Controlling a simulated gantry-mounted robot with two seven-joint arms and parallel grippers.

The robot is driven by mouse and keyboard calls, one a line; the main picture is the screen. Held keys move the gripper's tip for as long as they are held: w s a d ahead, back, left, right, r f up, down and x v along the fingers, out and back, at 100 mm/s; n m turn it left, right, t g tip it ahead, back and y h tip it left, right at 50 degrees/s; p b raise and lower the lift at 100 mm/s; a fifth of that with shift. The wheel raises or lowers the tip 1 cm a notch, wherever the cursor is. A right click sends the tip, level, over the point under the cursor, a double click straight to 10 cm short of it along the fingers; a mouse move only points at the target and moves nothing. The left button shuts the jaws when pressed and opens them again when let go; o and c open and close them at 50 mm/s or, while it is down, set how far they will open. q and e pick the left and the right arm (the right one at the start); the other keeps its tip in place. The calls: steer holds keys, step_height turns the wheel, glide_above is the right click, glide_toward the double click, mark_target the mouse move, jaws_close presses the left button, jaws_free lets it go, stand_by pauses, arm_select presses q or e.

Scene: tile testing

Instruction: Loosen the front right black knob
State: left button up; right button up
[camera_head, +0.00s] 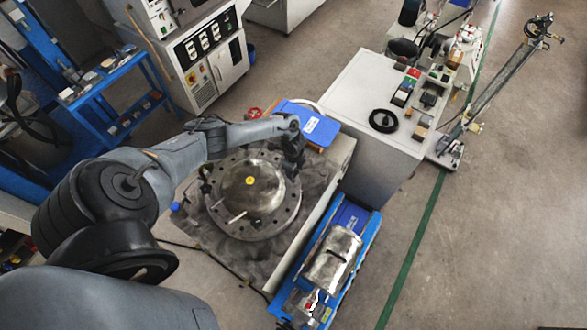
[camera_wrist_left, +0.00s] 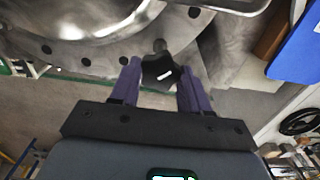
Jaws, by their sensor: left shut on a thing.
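A black knob (camera_wrist_left: 160,72) sits between the two purple-grey fingers of my left gripper (camera_wrist_left: 158,82) in the left wrist view, at the rim of a round metal flange. My left gripper (camera_head: 293,160) shows in the head view at the flange's upper right edge, shut on the knob, which its fingers mostly hide there. The flange (camera_head: 230,228) has holes around its rim and a domed silver lid (camera_head: 265,187) with a yellow dot. A second dark knob (camera_head: 204,188) is at the flange's left edge. My right gripper is in neither view.
A blue case (camera_head: 300,122) lies just behind the flange. A white cabinet (camera_head: 365,110) with a black ring stands to the right. A blue cart (camera_head: 345,228) with a metal cylinder is in front right. Open floor lies further right.

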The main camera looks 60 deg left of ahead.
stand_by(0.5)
arm_select(q)
steer(key=o, duration=1.1)
steer(key=shift+c, duration=0.2)
steer(key=shift+r, duration=0.1)
steer(key=shift+r, duration=0.6)
step_height(320, 180, up, 10)
steer(key=p, duration=0.1)
steer(key=shift+f, duration=0.25)
